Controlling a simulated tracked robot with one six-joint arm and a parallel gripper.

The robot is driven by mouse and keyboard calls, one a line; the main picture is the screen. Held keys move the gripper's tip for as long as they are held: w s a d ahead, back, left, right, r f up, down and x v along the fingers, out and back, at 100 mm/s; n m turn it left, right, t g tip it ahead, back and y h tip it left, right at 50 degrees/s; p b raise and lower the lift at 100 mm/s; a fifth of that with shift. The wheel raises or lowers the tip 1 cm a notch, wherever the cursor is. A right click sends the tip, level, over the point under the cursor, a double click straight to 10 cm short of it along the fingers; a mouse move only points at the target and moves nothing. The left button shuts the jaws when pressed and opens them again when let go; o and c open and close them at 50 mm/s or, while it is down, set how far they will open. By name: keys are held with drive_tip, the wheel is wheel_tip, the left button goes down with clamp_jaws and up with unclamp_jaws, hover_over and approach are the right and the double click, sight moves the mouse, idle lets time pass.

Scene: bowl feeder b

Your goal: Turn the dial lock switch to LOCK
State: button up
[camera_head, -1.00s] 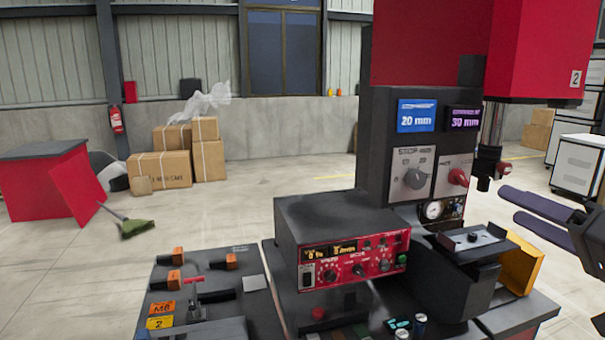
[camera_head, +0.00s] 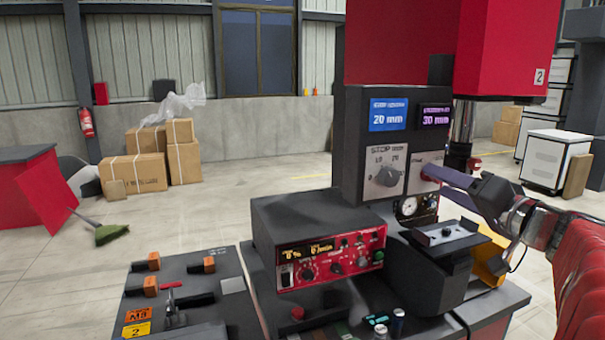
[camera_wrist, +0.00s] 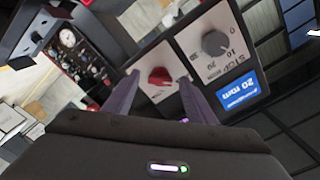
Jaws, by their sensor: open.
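A red knob (camera_wrist: 160,77) sits on a pale panel (camera_wrist: 154,65) beside the grey STOP dial. Its label is not readable. In the wrist view my gripper (camera_wrist: 159,82) is open, with one purple finger on each side of the red knob; I cannot tell if they touch it. In the head view my gripper (camera_head: 427,172) reaches in from the right to this panel (camera_head: 427,158) and covers most of the knob. The grey STOP dial (camera_head: 387,176) is left of it in the head view and also shows in the wrist view (camera_wrist: 215,43).
A blue 20 mm display (camera_head: 389,114) and a purple 30 mm display (camera_head: 434,117) are above the dials. A pressure gauge (camera_head: 408,206) is below.

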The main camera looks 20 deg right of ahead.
drive_tip(key=shift+w, duration=0.95)
drive_tip(key=shift+c, duration=0.4)
drive_tip(key=c, duration=1)
drive_tip(key=shift+o, duration=0.2)
